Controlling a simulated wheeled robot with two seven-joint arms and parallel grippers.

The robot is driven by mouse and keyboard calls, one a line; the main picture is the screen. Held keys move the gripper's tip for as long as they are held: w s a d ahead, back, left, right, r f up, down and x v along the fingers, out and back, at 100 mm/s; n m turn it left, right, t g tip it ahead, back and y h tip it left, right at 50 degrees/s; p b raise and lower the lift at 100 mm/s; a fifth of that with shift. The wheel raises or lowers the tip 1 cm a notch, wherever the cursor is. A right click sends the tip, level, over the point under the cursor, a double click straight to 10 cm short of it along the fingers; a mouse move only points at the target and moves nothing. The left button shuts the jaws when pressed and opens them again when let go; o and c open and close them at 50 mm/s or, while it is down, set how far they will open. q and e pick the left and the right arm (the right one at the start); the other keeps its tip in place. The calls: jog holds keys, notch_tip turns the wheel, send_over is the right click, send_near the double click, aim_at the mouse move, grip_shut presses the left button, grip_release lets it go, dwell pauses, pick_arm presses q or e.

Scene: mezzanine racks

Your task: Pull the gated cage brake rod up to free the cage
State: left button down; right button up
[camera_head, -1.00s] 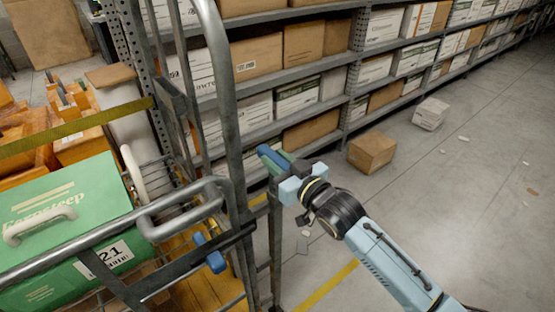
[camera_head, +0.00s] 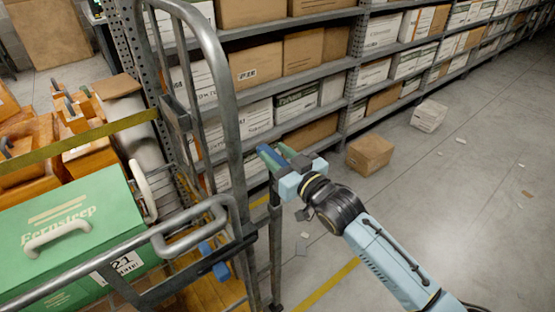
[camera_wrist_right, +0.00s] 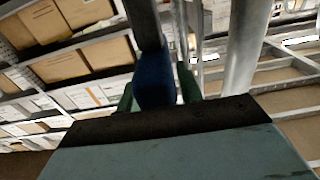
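My right gripper (camera_head: 274,157) is at the upright side of the cage, its arm coming in from the lower right. Its green fingers are on both sides of a blue grip (camera_wrist_right: 154,80) in the right wrist view and appear shut on it. A dark rod (camera_wrist_right: 142,22) runs on from this grip. In the head view a thin upright post (camera_head: 276,245) stands below the gripper. The grey tubular cage (camera_head: 228,110) fills the left side. Another blue piece (camera_head: 221,270) sits low on its front. My left gripper is not in view.
The cage holds a green case (camera_head: 75,225) and orange items behind a yellow bar (camera_head: 80,140). Racks with boxes (camera_head: 255,62) stand behind. A brown carton (camera_head: 370,154) and a white carton (camera_head: 428,116) lie on the floor. Floor to the right is mostly clear.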

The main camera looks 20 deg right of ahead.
jog(key=shift+o, duration=1.1)
jog(key=shift+s+f, duration=0.1)
jog(key=shift+f, duration=0.25)
jog(key=shift+s, duration=0.1)
jog(key=shift+s+d+f, duration=0.1)
jog(key=shift+s+d, duration=0.05)
jog(key=shift+s, duration=0.2)
jog(key=v, duration=1.2)
jog(key=shift+s+r, duration=0.2)
jog(key=shift+r, duration=0.05)
